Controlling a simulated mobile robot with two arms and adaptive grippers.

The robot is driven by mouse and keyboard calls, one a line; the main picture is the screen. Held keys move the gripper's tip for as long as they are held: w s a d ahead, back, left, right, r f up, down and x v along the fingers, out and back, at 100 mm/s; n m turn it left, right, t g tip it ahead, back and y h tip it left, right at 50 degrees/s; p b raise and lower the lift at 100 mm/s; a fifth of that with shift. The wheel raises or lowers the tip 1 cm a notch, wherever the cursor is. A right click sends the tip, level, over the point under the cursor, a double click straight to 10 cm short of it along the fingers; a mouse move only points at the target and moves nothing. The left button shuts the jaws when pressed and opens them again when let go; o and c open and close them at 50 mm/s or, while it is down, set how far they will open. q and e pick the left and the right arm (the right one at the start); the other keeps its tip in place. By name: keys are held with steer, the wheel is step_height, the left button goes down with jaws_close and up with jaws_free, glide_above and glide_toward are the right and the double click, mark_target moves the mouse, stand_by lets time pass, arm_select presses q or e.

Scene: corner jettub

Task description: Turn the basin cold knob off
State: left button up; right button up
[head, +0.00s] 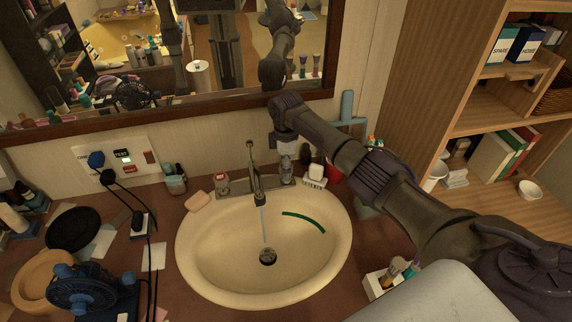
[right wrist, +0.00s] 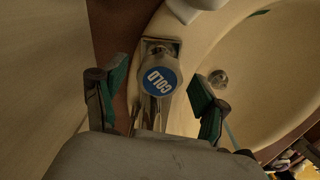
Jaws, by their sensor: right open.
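The cold knob (right wrist: 158,80), with a round blue "COLD" label, shows in the right wrist view. My right gripper (right wrist: 157,106) is open, with one green-padded finger on each side of the knob and visible gaps between. In the head view my right arm reaches in from the right, and the gripper (head: 285,143) points down over the right end of the faucet, largely hiding the knob. The basin (head: 200,250) is cream and oval. A thin stream of water (head: 263,222) runs from the spout (head: 258,180) to the drain. My left gripper is not in view.
Another knob (head: 222,184) stands left of the spout, near a soap bar (head: 198,200). A white item (head: 315,175) stands close right of my gripper. A mirror (head: 200,70) is behind. A blue fan (head: 85,290) and cables crowd the left counter.

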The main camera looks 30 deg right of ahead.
steer(key=shift+f, duration=0.1)
steer(key=c, duration=1.1)
steer(key=shift+c, duration=0.2)
steer(key=m+p, duration=0.1)
steer(key=m, duration=0.1)
steer(key=m+p, duration=0.1)
steer(key=shift+r+m+p, duration=0.2)
steer(key=shift+m+p, duration=0.2)
steer(key=m+p, duration=0.1)
steer(key=m, duration=0.2)
steer(key=shift+f+m+p, duration=0.1)
steer(key=shift+m+p, duration=0.45)
steer(key=shift+m, duration=0.65)
